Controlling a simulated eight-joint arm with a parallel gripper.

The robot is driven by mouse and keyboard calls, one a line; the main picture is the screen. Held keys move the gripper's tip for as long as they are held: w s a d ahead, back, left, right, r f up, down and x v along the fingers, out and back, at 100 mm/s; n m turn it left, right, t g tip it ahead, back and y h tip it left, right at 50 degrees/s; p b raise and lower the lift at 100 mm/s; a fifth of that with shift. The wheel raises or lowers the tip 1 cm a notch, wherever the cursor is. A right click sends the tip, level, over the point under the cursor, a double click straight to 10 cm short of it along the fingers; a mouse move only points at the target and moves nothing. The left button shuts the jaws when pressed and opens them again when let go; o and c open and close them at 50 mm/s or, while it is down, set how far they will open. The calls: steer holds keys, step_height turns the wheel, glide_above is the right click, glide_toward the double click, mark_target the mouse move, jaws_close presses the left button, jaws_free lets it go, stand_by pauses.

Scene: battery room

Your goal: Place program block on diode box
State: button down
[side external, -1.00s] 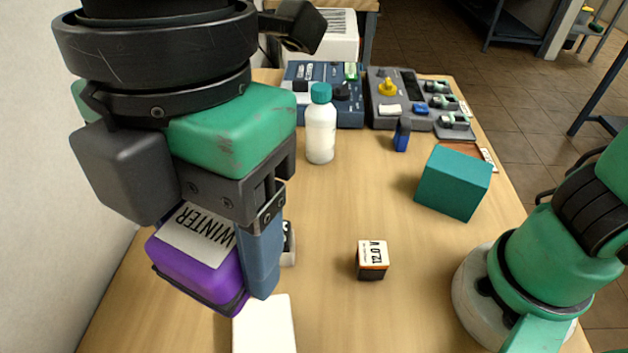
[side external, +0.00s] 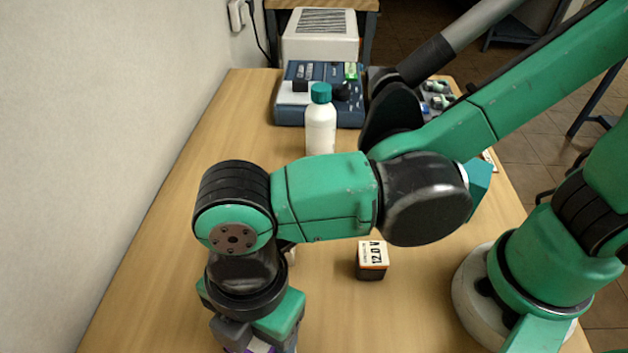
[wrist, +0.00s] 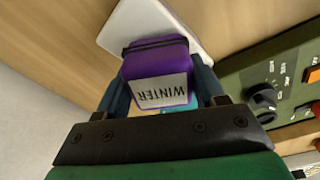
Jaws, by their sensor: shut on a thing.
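The purple block with a white WINTER label (wrist: 158,75) is between the fingers of my gripper (wrist: 160,88), which is shut on it. In the wrist view the block hangs over or against a white flat-topped thing (wrist: 128,20); I cannot tell whether they touch. In the side view only a sliver of the purple block (side external: 236,350) shows at the bottom edge, below my wrist; the fingers and the white thing are out of frame there. No label names the diode box, so I cannot tell which thing it is.
A small 12.0 V block (side external: 372,258) stands right of my wrist. A white bottle with teal cap (side external: 320,125) and a blue device (side external: 300,95) stand behind. A teal box (side external: 480,180) is mostly hidden by my arm. A green knobbed panel (wrist: 250,75) is at right in the wrist view.

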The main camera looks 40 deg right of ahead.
steer(key=shift+f, duration=0.3)
steer(key=shift+c, duration=0.5)
jaws_free()
step_height(320, 180, up, 12)
steer(key=d, duration=0.1)
steer(key=w+d+f+m+t, duration=0.1)
steer(key=w+d+m+t, duration=0.1)
steer(key=d+m, duration=0.5)
steer(key=w+d+f+m+t, duration=0.2)
steer(key=w+d+m+t, duration=0.1)
steer(key=d+m, duration=0.5)
steer(key=w+d+f+m+t+h, duration=0.1)
steer(key=w+d+m, duration=0.4)
steer(key=d, duration=0.6)
steer(key=m+t, duration=0.1)
steer(key=m, duration=0.1)
steer(key=shift+f+m+t, duration=0.3)
steer(key=shift+f+t, duration=0.05)
steer(key=shift+t, duration=0.05)
